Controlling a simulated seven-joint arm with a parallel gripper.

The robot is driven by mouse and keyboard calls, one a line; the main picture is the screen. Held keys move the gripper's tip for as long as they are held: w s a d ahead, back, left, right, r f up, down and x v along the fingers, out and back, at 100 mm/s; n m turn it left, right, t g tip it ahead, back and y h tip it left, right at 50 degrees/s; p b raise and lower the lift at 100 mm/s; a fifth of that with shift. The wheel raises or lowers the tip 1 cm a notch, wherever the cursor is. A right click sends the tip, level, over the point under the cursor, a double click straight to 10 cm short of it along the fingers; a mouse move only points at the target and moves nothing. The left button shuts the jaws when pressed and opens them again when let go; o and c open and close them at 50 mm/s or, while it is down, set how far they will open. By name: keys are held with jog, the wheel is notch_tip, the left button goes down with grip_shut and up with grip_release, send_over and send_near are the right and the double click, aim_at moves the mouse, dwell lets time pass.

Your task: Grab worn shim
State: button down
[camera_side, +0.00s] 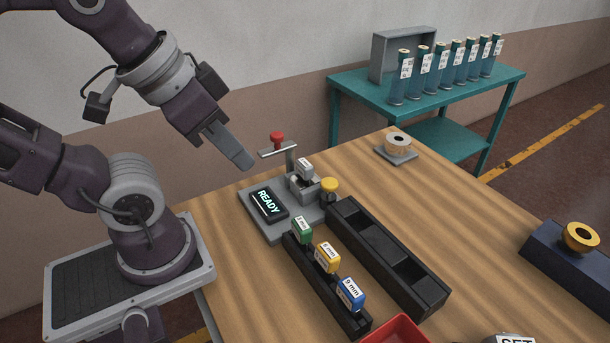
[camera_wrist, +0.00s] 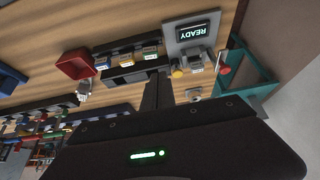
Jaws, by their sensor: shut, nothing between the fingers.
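A small grey block with a white label (camera_side: 305,165) sits in the grey clamp fixture (camera_side: 272,228), and may be the worn shim; no wear can be made out. The fixture has a red-knobbed lever (camera_side: 277,138), a yellow knob (camera_side: 329,185) and a screen reading READY (camera_side: 268,203). Green (camera_side: 302,229), yellow (camera_side: 326,257) and blue (camera_side: 350,293) labelled shims stand in a black rack (camera_side: 316,277). My gripper (camera_side: 242,162) is shut and empty, in the air up and left of the fixture. Its fingers also show in the wrist view (camera_wrist: 157,92).
A long black tray with open pockets (camera_side: 434,291) lies right of the rack. A red bin (camera_side: 402,331) is at the front edge. A spool on a grey plate (camera_side: 397,147) stands behind. A teal table (camera_side: 345,85) holds several labelled tubes. Bare wood lies right of the black tray.

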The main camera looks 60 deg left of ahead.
jog(key=c, duration=1.2)
grip_release()
jog(key=shift+o, duration=0.2)
jog(key=m+g+y, duration=0.6)
jog(key=m+y, duration=0.7)
jog(key=m, duration=0.5)
send_near(306, 164)
jog(key=x, duration=0.3)
jog(key=shift+a, duration=0.35)
jog(key=shift+y, duration=0.3)
jog(key=x, duration=0.7)
jog(key=shift+d+f, duration=0.1)
jog(key=shift+f, duration=0.15)
